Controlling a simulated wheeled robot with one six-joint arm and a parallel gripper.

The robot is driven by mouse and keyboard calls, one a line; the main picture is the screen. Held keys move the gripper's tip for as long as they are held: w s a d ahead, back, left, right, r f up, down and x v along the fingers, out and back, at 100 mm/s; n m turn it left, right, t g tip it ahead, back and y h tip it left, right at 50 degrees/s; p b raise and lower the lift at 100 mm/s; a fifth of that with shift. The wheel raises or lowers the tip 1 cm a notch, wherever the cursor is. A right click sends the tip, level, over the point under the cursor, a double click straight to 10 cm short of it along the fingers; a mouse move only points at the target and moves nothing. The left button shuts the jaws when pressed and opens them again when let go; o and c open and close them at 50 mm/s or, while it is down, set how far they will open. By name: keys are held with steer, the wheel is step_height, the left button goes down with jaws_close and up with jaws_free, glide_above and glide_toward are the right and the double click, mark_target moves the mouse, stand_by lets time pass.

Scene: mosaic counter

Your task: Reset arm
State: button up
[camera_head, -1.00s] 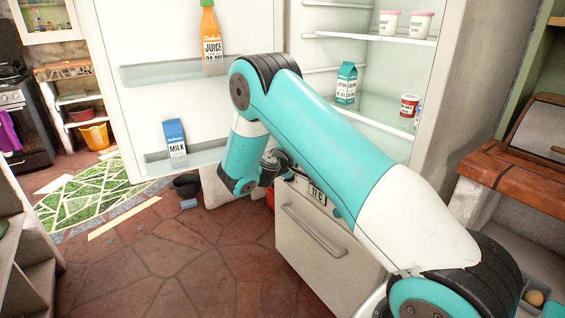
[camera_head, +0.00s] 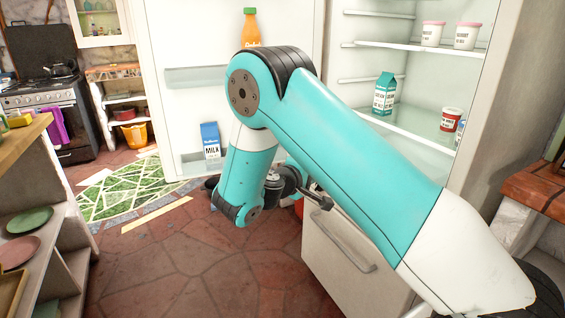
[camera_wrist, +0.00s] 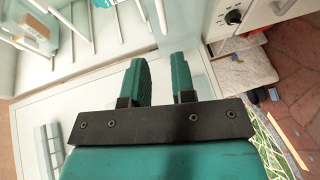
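My teal and white arm (camera_head: 360,160) is bent in front of the open fridge (camera_head: 420,185), its forearm hanging down. In the head view my gripper is mostly hidden behind the arm. In the wrist view my gripper (camera_wrist: 160,80) shows two teal fingers apart, with nothing between them. Pale fridge surfaces lie behind the fingers.
The fridge door (camera_head: 180,110) stands open and holds a juice bottle (camera_head: 251,30) and a milk carton (camera_head: 210,141). A green carton (camera_head: 384,94) and a red-labelled tub (camera_head: 451,119) stand inside. A shelf unit with plates (camera_head: 28,220) is at left. The tiled floor (camera_head: 180,265) is open.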

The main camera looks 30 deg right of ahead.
steer(key=s+a+r+n+g+y+p, duration=0.2)
steer(key=s+a+r+y+p, duration=0.3)
steer(key=s+a+r+y, duration=0.4)
steer(key=s+a+r+n+g+y+p, duration=0.2)
steer(key=s+a+r+y+p, duration=0.3)
steer(key=s+a+r+y, duration=0.5)
steer(key=s+a+r+g, duration=0.1)
steer(key=s+a, duration=0.6)
steer(key=s, duration=0.2)
steer(key=shift+s+a+r+p, duration=0.25)
steer(key=shift+p, duration=0.05)
steer(key=shift+d, duration=0.15)
